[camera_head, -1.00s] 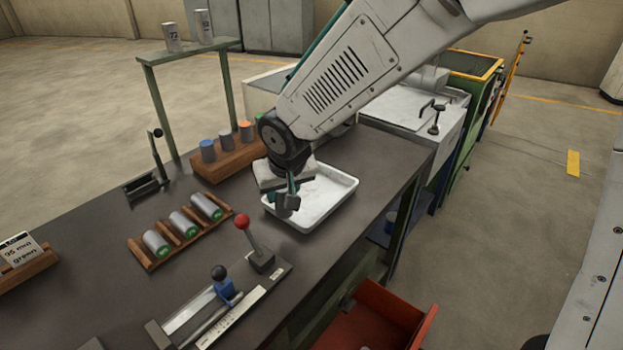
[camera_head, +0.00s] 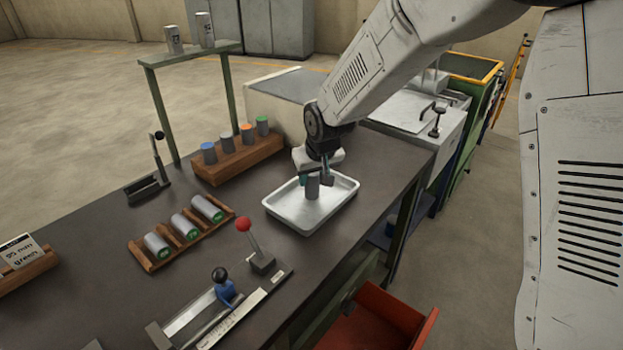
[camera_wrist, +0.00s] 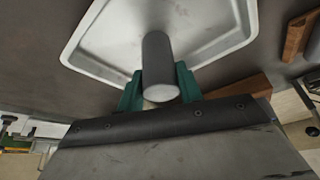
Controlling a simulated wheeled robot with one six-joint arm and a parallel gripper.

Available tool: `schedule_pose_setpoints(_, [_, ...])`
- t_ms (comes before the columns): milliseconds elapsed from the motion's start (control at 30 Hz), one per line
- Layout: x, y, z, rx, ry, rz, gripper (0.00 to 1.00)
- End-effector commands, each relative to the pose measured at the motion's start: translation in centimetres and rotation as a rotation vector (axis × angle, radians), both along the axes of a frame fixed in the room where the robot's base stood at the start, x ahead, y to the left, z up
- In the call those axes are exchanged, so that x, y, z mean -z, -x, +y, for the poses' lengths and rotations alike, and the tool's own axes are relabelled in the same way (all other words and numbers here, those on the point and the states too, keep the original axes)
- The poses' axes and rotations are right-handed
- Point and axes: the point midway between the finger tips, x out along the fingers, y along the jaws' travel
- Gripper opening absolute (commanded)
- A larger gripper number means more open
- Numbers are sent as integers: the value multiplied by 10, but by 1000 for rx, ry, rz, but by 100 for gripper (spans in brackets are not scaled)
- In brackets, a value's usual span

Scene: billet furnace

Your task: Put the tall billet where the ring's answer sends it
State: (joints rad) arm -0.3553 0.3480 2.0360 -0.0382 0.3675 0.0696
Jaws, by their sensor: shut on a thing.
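My gripper (camera_head: 318,182) is shut on a grey cylindrical billet (camera_head: 312,187) over the white tray (camera_head: 275,208). In the wrist view the billet (camera_wrist: 158,62) stands between the two green fingers (camera_wrist: 158,92), with its pale end face towards the camera. The tray (camera_wrist: 95,50) lies behind it. I cannot tell whether the billet touches the tray floor. A ring is not clearly seen. A card (camera_head: 20,250) reading "95 mm green" stands on a wooden block at the far left.
A wooden rack (camera_head: 236,165) holds several colour-topped cylinders. Another rack (camera_head: 145,262) holds three lying green-ended billets. A red-knobbed lever (camera_head: 255,245) and a measuring slide (camera_head: 215,310) stand near the front edge. An open red drawer (camera_head: 375,335) juts out below. Two cans (camera_head: 205,28) stand on a green stand.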

Motion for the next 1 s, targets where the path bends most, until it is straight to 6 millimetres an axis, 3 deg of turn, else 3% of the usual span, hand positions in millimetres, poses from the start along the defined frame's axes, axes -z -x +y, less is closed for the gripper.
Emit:
schedule_pose_setpoints(100, [9,-1,0,0,-1,-4,0])
schedule_pose_setpoints(467, [12,-1,0,0,-1,-4,0])
schedule_pose_setpoints(500, [13,0,0,0,-1,-2,47])
schedule_pose_setpoints(533, [12,0,0,0,-1,-2,55])
schedule_pose_setpoints(833, [11,0,0,0,-1,-2,58])
schedule_pose_setpoints(1000, [-4,4,-1,0,-1,-4,58])
